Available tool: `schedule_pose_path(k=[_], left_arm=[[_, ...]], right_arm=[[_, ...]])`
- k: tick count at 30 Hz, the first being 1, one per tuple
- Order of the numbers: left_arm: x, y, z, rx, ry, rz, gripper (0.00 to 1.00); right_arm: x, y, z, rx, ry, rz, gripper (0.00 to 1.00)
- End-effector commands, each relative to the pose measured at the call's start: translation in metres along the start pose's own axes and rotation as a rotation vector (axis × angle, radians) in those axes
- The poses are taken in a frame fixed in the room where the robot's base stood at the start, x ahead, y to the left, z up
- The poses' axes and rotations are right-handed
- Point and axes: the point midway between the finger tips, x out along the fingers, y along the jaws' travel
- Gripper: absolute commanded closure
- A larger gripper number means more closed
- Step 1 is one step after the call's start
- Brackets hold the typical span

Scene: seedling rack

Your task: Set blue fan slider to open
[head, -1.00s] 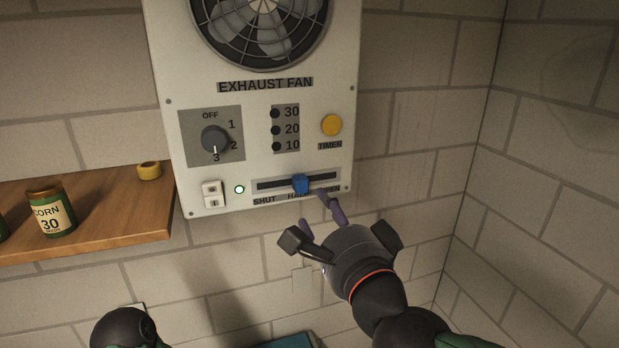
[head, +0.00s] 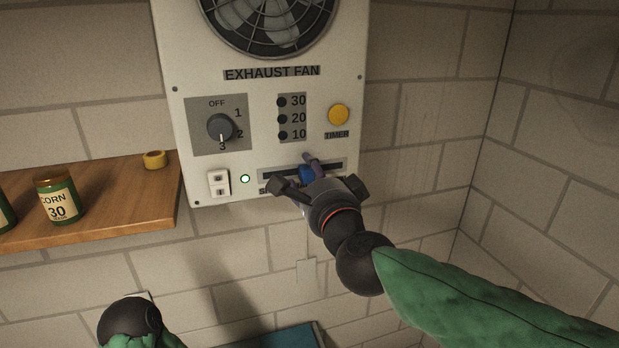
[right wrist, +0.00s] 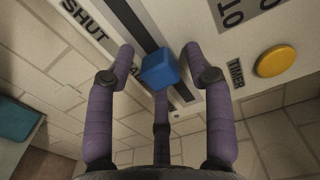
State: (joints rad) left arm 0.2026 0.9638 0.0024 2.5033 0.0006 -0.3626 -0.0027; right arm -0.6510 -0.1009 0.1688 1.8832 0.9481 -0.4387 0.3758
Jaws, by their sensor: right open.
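The blue fan slider (head: 306,173) sits near the middle of its dark horizontal track (head: 331,167) on the exhaust fan panel (head: 180,120), with SHUT lettering at the left end. My right gripper (head: 309,168) is at the slider and hides part of it and most of the lettering below. In the right wrist view, the open purple fingers of the right gripper (right wrist: 160,58) stand either side of the blue slider (right wrist: 160,70), with a gap on each side. A third finger shows below it. My left arm's dark rounded part shows at the lower left; its gripper fingers are not visible.
Above the track are a rotary knob (head: 220,128), several black timer buttons and a yellow timer button (head: 339,115). A rocker switch (head: 217,183) and a lit green lamp (head: 245,179) sit to the left. A wooden shelf (head: 130,197) holds a corn tin (head: 58,201).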

Motion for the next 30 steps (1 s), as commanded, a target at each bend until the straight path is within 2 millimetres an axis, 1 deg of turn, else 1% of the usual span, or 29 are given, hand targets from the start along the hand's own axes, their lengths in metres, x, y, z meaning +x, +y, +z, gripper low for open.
schedule_pose_path(k=[3, 5, 6, 9, 14, 17, 24, 27, 30], left_arm=[[0.0, 0.0, 0.0, 0.0, 0.0, 0.0, 0.6], [0.0, 0.0, 0.0, 0.0, 0.0, 0.0, 0.6], [0.0, 0.0, 0.0, 0.0, 0.0, 0.0, 0.6], [0.0, 0.0, 0.0, 0.0, 0.0, 0.0, 0.6], [0.0, 0.0, 0.0, 0.0, 0.0, 0.0, 0.6], [0.002, -0.001, 0.0, 0.0, 0.0, 0.0, 0.6], [0.013, -0.005, -0.001, 0.0, 0.0, 0.0, 0.6], [0.016, -0.006, -0.001, 0.0, 0.0, 0.0, 0.6], [0.017, -0.006, -0.001, 0.0, 0.0, 0.0, 0.6]], right_arm=[[0.0, 0.0, 0.0, 0.0, 0.0, 0.0, 0.47], [0.0, 0.0, 0.0, 0.0, 0.0, 0.0, 0.64], [0.0, 0.0, 0.0, 0.0, 0.0, 0.0, 0.75], [0.0, 0.0, 0.0, 0.0, 0.0, 0.0, 1.0], [0.0, 0.0, 0.0, 0.0, 0.0, 0.0, 1.0], [0.0, 0.0, -0.006, 0.001, 0.002, -0.001, 1.0], [0.0, 0.001, -0.05, 0.001, 0.007, -0.003, 1.0], [0.0, 0.001, -0.063, 0.002, 0.005, -0.002, 1.0], [0.0, 0.001, -0.07, 0.001, 0.004, -0.001, 1.0]])
